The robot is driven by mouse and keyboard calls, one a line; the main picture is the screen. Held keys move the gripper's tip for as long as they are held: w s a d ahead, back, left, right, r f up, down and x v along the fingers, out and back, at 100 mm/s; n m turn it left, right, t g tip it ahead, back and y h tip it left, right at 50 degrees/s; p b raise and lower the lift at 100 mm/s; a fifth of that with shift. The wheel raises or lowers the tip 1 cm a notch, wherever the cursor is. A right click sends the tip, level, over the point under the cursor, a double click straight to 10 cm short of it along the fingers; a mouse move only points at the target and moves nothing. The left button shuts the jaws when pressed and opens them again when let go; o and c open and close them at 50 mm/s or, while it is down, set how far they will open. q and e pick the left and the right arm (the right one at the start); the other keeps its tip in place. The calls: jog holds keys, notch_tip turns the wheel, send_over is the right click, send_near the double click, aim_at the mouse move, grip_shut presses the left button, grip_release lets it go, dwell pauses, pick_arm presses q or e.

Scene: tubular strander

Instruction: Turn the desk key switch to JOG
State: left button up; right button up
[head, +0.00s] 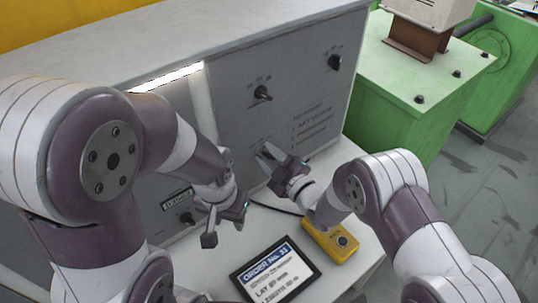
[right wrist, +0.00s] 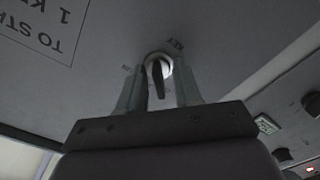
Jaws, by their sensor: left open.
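The key switch (right wrist: 158,75) is a dark key in a bright round collar on the grey desk panel (head: 226,110). It shows in the right wrist view below lettering that reads KEY. My right gripper (right wrist: 158,92) has one finger on each side of the key, with gaps visible between fingers and key. In the head view my right gripper (head: 268,158) is at the lower panel and hides the key. My left gripper (head: 224,226) is open and empty, low in front of the panel.
Two black knobs, one in the middle (head: 262,93) and one at upper right (head: 335,62), stick out of the panel. A tablet with an order (head: 275,272) and a yellow button box (head: 342,246) are on the desktop. Green machinery (head: 420,100) stands at right.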

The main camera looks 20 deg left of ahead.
jog(key=shift+s, duration=0.1)
jog(key=shift+c, duration=0.9)
jog(key=shift+d, duration=0.1)
grip_shut()
jog(key=m+b, duration=0.2)
jog(key=m, duration=0.1)
jog(key=shift+m, duration=0.3)
jog(key=shift+m+b, duration=0.75)
jog(key=shift+m, duration=1.85)
